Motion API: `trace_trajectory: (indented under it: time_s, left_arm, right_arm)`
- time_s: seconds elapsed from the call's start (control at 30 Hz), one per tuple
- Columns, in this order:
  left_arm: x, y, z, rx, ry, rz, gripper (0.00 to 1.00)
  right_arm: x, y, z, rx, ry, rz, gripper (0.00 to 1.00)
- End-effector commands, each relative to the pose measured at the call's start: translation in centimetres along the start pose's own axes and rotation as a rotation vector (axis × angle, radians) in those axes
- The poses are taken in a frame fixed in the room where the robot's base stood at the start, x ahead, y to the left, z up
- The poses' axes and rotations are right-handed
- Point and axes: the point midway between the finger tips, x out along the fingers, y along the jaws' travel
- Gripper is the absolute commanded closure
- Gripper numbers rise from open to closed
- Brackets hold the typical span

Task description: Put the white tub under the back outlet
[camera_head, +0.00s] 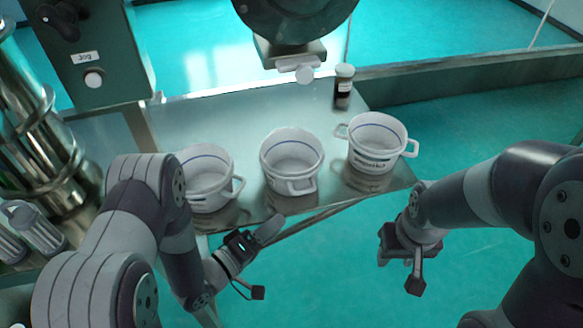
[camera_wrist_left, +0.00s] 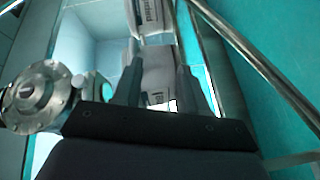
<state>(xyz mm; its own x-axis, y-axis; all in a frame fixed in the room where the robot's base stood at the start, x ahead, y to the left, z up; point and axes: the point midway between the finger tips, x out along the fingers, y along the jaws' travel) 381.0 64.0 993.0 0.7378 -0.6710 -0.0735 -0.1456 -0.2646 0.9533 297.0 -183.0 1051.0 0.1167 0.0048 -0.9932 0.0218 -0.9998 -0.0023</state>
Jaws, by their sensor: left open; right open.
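Three white tubs with handles and a blue inner line stand upright on a metal table: a left tub (camera_head: 207,178), a middle tub (camera_head: 291,160) and a right tub (camera_head: 375,142) with dark print. My left gripper (camera_head: 271,229) is open and empty at the front table edge, below the middle tub. In the left wrist view its two fingers (camera_wrist_left: 158,80) stand apart, with a white tub (camera_wrist_left: 155,62) beyond them. My right gripper (camera_head: 404,266) is open and empty, off the table, below the right tub. A dark round machine part with a pale spout (camera_head: 304,73) hangs behind the tubs; I cannot tell which outlet it is.
A brown jar with a white lid (camera_head: 343,86) stands at the back right of the table (camera_head: 215,120). A green control box (camera_head: 95,60) and shiny metal cylinders (camera_head: 45,150) crowd the left. A green rail (camera_head: 470,75) runs behind. Floor right of the table is clear.

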Motion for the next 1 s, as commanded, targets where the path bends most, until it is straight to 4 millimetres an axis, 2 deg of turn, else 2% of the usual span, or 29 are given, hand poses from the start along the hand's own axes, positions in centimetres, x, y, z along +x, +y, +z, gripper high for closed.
trace_trajectory:
  time_s: [0.13,0.27,0.4,0.57,0.7,0.8,1.0]
  left_arm:
    - [0.0,2.7,-0.3,-0.119,0.024,0.156,0.58]
    - [2.6,3.7,-0.4,-0.13,0.021,0.175,0.58]
    - [5.5,4.1,-0.6,-0.128,0.025,0.172,0.58]
    - [7.4,4.3,-0.6,-0.128,0.027,0.171,0.58]
    - [10.1,4.7,-0.5,-0.128,0.026,0.17,0.58]
    - [11.5,4.7,-0.5,-0.128,0.028,0.168,0.58]
    - [12.1,4.6,-0.5,-0.128,0.029,0.168,0.58]
  right_arm:
    - [-0.1,0.0,0.0,0.0,0.0,0.0,0.57]
    - [-0.9,0.0,-0.1,0.0,0.0,0.0,0.57]
    - [-1.5,0.0,-0.2,0.0,0.0,0.0,0.57]
    - [-2.0,0.0,-0.2,0.0,0.0,0.0,0.57]
    - [-3.1,0.0,-0.4,0.0,0.0,0.0,0.57]
    - [-3.3,0.0,-0.4,0.0,0.0,0.0,0.57]
    - [-3.2,0.0,-0.4,0.0,0.0,0.0,0.57]
